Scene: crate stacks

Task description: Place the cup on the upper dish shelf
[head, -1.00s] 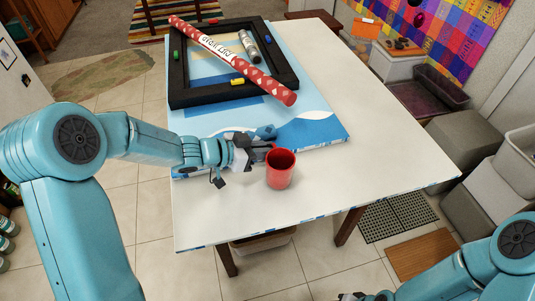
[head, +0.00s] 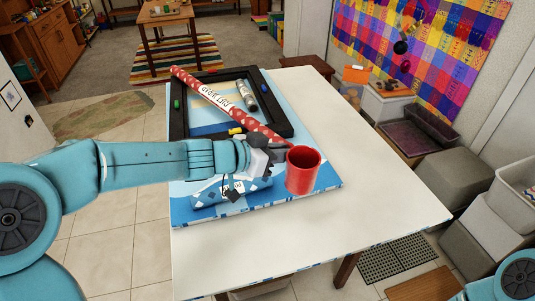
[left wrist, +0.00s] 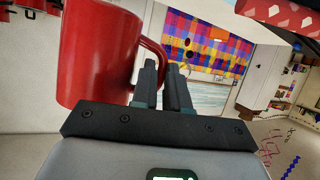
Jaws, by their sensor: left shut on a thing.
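A red cup (head: 303,173) hangs upright in the air above the table in the head view. My left gripper (head: 279,152) is at its left side, shut on its handle. In the left wrist view the cup (left wrist: 98,55) fills the upper left, and its handle runs between the fingertips of my left gripper (left wrist: 165,75). My right gripper is out of view; only part of my right arm shows at the bottom right. I cannot make out the upper dish shelf in these frames.
The white table (head: 385,190) is clear on its right side. A black frame (head: 283,118), a red patterned roll (head: 215,97) and a silver can (head: 245,97) lie on a blue board (head: 328,183). Grey bins (head: 455,178) stand at the right. A wooden table (head: 167,14) stands far back.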

